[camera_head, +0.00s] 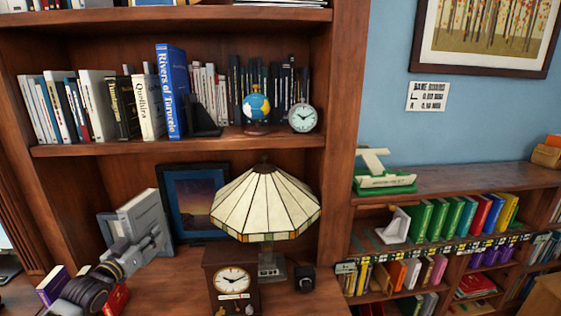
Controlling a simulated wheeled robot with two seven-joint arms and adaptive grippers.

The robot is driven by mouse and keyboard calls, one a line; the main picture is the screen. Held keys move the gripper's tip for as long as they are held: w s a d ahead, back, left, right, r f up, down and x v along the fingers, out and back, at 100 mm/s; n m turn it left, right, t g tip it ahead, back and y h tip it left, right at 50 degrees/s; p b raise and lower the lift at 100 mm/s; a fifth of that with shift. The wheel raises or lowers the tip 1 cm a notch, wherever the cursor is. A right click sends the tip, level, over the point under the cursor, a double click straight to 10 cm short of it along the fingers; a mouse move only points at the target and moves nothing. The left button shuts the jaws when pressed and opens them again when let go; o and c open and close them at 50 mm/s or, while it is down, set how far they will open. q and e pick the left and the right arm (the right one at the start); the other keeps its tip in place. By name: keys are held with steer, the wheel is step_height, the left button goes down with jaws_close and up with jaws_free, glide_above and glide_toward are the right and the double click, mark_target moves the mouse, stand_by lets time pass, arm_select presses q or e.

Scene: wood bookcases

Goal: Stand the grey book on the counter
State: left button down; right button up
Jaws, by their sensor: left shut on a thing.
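My left gripper (150,243) reaches in from the lower left and is shut on the grey book (143,212). The book is roughly upright and leans a little, just above or on the wooden counter (183,282); I cannot tell whether its bottom edge touches, as the gripper hides it. My right gripper is not in view.
A framed picture (178,190) stands right behind the book. A stained-glass lamp (265,205), a wooden clock (216,285) and a small black object (304,278) stand to the right. Purple (52,285) and red (117,299) books are near my arm. A full shelf (180,145) is above.

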arm_select(q)
steer(key=s+d+f+m+g+h, duration=0.1)
steer(key=s+d+f+m+h, duration=0.2)
steer(key=s+d+f, duration=0.6)
step_height(320, 180, down, 3)
steer(key=shift+s+r+g+h, duration=0.15)
steer(key=shift+s+g+h, duration=0.15)
steer(key=shift+s+h, duration=0.6)
steer(key=shift+w+d, duration=0.1)
steer(key=shift+d, duration=0.25)
steer(key=d+f+n+t+y, duration=0.1)
steer(key=d+n+y, duration=0.3)
steer(key=d+y, duration=0.3)
steer(key=shift+s+d+f+n+t+y, duration=0.2)
steer(key=shift+d+n+t+y, duration=0.15)
steer(key=shift+d, duration=0.95)
steer(key=shift+d, duration=0.1)
stand_by(0.5)
